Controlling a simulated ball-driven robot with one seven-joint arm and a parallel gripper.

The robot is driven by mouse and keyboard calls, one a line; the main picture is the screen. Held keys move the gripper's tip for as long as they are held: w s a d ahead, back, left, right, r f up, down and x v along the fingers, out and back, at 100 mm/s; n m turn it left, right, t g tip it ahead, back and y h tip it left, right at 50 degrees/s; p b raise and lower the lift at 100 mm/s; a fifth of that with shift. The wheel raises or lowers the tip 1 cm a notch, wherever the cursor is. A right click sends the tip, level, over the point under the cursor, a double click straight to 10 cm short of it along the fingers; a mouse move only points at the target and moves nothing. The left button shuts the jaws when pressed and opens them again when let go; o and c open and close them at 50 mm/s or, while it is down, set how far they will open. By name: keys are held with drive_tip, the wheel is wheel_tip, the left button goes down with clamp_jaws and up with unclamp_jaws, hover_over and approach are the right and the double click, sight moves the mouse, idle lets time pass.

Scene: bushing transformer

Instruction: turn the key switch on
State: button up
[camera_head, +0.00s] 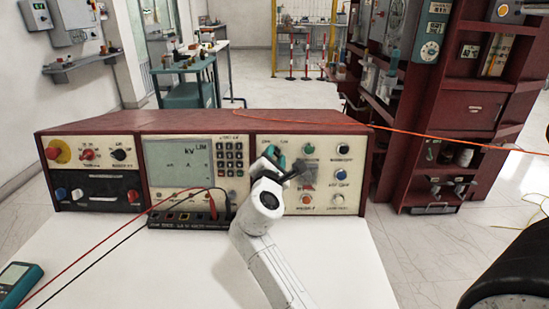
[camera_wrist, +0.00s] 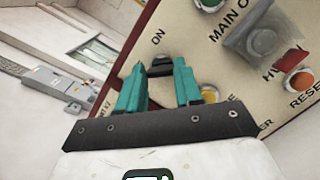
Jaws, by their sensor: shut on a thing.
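The key switch (camera_wrist: 160,64) shows in the wrist view as a small black piece on the cream panel, just below the printed word ON. In the head view my gripper (camera_head: 273,155) is at the right section of the test console's front (camera_head: 338,165), left of the round buttons. There the arm and fingers hide the key switch. Which way the key points I cannot tell.
A black terminal strip (camera_head: 185,219) with red and black leads lies before the console. A teal meter (camera_head: 18,281) lies at the front left. The white tabletop is mostly clear.

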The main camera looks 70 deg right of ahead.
drive_tip(key=shift+m, duration=0.4)
drive_tip(key=m+g, duration=0.1)
drive_tip(key=m, duration=0.3)
drive_tip(key=shift+w, duration=0.1)
drive_tip(key=m+g+y, duration=0.1)
drive_tip(key=m, duration=0.3)
drive_tip(key=m+y, duration=0.1)
drive_tip(key=m, duration=0.4)
drive_tip(key=shift+r+m+g+p, duration=0.2)
drive_tip(key=shift+m+g+p, duration=0.1)
drive_tip(key=shift+g+p, duration=0.1)
drive_tip(key=m+y, duration=0.1)
drive_tip(key=m, duration=0.3)
drive_tip(key=shift+y, duration=0.4)
drive_tip(key=shift+m, duration=0.3)
drive_tip(key=o, duration=1)
drive_tip(key=shift+o, duration=0.2)
drive_tip(key=shift+r, duration=0.1)
